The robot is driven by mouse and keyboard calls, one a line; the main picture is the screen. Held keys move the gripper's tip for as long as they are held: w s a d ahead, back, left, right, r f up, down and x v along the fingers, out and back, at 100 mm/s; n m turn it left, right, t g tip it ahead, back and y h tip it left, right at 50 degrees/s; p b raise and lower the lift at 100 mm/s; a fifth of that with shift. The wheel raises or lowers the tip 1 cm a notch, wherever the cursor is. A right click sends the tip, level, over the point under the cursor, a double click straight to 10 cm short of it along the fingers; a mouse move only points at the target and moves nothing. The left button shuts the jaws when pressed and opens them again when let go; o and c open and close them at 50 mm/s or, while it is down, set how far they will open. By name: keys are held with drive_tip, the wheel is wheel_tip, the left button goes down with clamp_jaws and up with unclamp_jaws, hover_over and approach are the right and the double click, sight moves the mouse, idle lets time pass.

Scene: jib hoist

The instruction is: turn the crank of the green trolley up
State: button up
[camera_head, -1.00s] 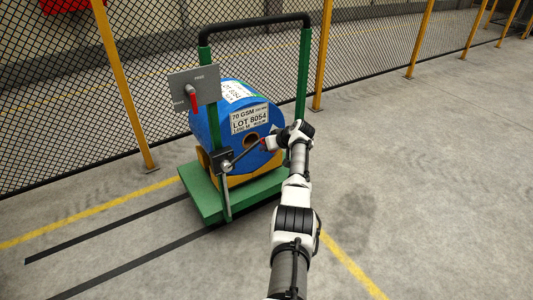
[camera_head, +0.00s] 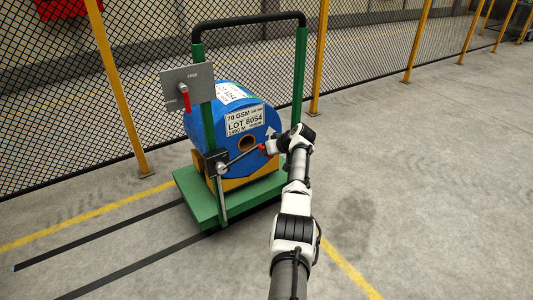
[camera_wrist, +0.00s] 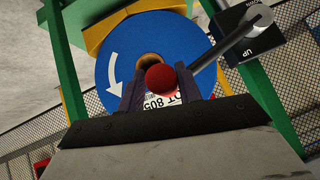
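The green trolley (camera_head: 188,186) stands on the floor with a blue reel on it. Its crank (camera_head: 240,158) is a grey lever running from a black box (camera_head: 214,157) on the near post up and right to a red knob (camera_head: 262,147). My gripper (camera_head: 265,148) is at this knob. In the wrist view the red knob (camera_wrist: 161,77) sits between the two dark fingers of my gripper (camera_wrist: 161,90), with both fingers appearing to touch its sides. The black box shows upside-down "UP" lettering (camera_wrist: 249,50) there. The inner faces of the fingers are partly hidden by the knob.
The blue reel (camera_head: 209,126) lies close behind the crank. A grey plate (camera_head: 188,84) with a red lever is on the near post. A black mesh fence (camera_head: 65,120) with yellow posts stands behind. The floor at right is clear.

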drive_tip(key=shift+o, duration=1.3)
drive_tip(key=shift+d+r, duration=0.1)
drive_tip(key=shift+d, duration=0.1)
drive_tip(key=shift+a, duration=0.15)
drive_tip(key=shift+a, duration=0.1)
drive_tip(key=p+v, duration=0.1)
drive_tip(key=v, duration=1.2)
drive_tip(key=shift+s+d+r+p, duration=0.15)
drive_tip(key=shift+s+d+p, duration=0.1)
drive_tip(key=shift+p, duration=0.1)
